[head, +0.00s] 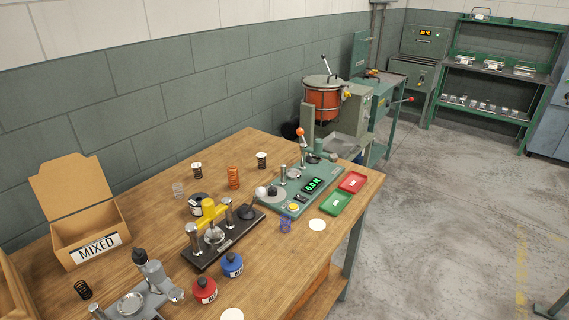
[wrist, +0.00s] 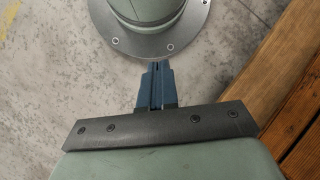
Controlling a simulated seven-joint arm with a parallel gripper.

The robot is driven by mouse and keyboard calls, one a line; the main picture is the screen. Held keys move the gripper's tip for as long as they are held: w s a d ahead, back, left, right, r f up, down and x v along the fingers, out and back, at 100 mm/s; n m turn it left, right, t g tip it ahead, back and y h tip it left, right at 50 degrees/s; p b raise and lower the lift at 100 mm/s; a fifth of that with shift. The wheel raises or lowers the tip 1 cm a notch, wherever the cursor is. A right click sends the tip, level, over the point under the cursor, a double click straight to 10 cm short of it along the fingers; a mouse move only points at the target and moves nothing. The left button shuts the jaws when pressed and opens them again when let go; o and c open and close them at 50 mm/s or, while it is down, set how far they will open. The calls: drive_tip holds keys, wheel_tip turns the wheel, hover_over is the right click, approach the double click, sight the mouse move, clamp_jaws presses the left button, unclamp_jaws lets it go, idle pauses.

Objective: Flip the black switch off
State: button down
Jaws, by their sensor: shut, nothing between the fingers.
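My gripper (wrist: 157,66) shows only in the wrist view, its blue fingers together and empty. It hangs over the floor, to the left of a wooden edge, away from the devices on the bench. No switch shows in the wrist view.
Red (head: 353,182) and green (head: 336,203) trays lie right of the tester. The concrete floor (head: 450,190) is open.

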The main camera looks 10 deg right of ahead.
drive_tip(key=w+d+r+n+t+y, duration=0.15)
drive_tip(key=w+d+r, duration=0.3)
drive_tip(key=w, duration=0.55)
drive_tip(key=w+d+r+t+y, duration=0.1)
drive_tip(key=w+d+r+t, duration=0.3)
drive_tip(key=w, duration=0.6)
drive_tip(key=w+d+r+n+t+y, duration=0.1)
drive_tip(key=w+d+r+t, duration=0.1)
drive_tip(key=w+d+r, duration=0.6)
drive_tip(key=w+d+r+n+t, duration=0.3)
drive_tip(key=w+d+r, duration=0.5)
drive_tip(key=d+r, duration=0.3)
drive_tip(key=w+d+r+n+t, duration=0.25)
drive_tip(key=w+d+r, duration=0.6)
drive_tip(key=r, duration=0.55)
wheel_tip(320, 180, up, 19)
drive_tip(key=n+g+h, duration=0.4)
drive_tip(key=n+g, duration=0.2)
drive_tip(key=n, duration=1.3)
hover_over(299, 196)
drive_tip(key=s+d, duration=0.1)
drive_tip(key=shift+y, duration=0.25)
drive_tip(key=f, duration=0.8)
drive_tip(key=w+f, duration=0.1)
drive_tip(key=f, duration=0.3)
drive_tip(key=shift+a+f, duration=0.15)
drive_tip(key=shift+a, duration=0.25)
